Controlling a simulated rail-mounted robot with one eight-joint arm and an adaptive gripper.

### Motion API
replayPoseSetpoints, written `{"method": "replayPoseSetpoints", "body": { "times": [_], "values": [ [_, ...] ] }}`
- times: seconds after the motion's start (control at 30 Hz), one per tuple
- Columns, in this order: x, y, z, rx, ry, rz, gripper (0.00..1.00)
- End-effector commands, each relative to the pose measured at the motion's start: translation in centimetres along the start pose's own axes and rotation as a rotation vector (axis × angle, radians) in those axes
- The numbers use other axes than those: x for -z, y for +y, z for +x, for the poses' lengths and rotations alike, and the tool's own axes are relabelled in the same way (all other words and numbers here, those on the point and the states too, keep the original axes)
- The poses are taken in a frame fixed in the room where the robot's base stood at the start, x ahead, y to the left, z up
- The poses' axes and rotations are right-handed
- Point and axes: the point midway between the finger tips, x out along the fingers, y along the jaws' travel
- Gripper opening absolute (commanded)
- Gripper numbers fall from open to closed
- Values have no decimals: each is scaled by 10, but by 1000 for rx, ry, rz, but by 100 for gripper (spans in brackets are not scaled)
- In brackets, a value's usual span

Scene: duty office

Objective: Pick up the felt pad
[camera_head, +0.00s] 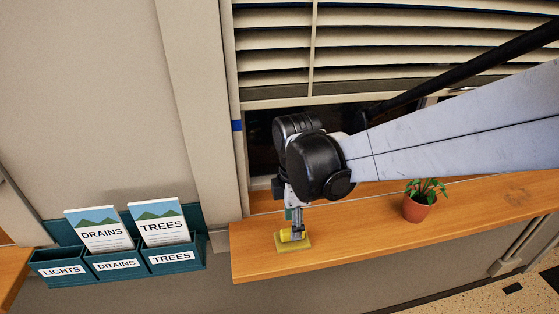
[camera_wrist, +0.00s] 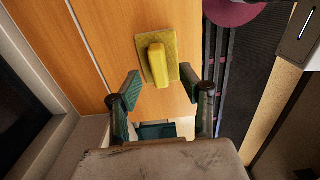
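The felt pad (camera_head: 293,246) lies on the wooden ledge near its left end. It has a flat, dull yellow base and a brighter yellow raised block on top. It also shows in the wrist view (camera_wrist: 157,62), at the upper middle, with the block pointing toward me. My gripper (camera_head: 296,227) points down right over the pad. In the wrist view my gripper (camera_wrist: 160,80) is open, with one finger on each side of the near end of the block. A gap shows between the block and each finger. Whether the fingertips reach down to block height is unclear.
A potted plant (camera_head: 417,205) stands on the ledge (camera_head: 350,236) to the right of the pad. A teal leaflet rack (camera_head: 118,262) hangs on the wall at the left. A slatted blind (camera_head: 400,45) is behind my arm. The ledge between pad and plant is clear.

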Motion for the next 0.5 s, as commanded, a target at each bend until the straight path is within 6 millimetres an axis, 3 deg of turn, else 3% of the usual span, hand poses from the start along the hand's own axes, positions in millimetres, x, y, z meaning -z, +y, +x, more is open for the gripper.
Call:
{"method": "replayPoseSetpoints", "body": {
  "times": [0.2, 0.5],
  "values": [
    [0, 2, 25, 0, 0, 0, 40],
    [0, 1, 33, 0, 0, 0, 40]
  ]
}}
